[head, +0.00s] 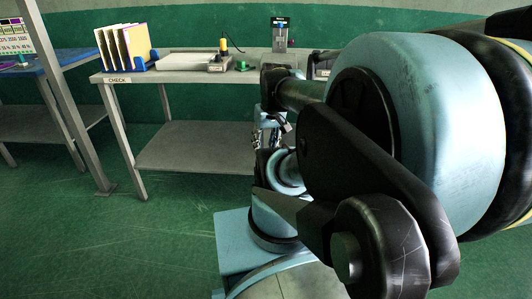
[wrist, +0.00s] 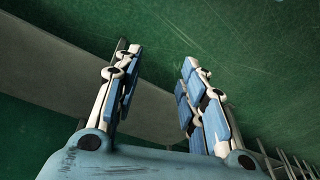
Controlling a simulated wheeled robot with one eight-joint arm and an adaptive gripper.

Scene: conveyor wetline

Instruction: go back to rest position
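My gripper (wrist: 155,88) shows in the wrist view with its two fingers spread wide apart and nothing between them. Behind the fingers are the green floor and a grey shelf board. In the head view my arm fills the right side and is folded in front of the bench; the gripper is mostly hidden behind the arm links there.
A grey bench (head: 172,76) marked CHECK stands at the back, with a lower shelf (head: 195,150). A blue table (head: 60,63) stands left. Green floor at front left is clear.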

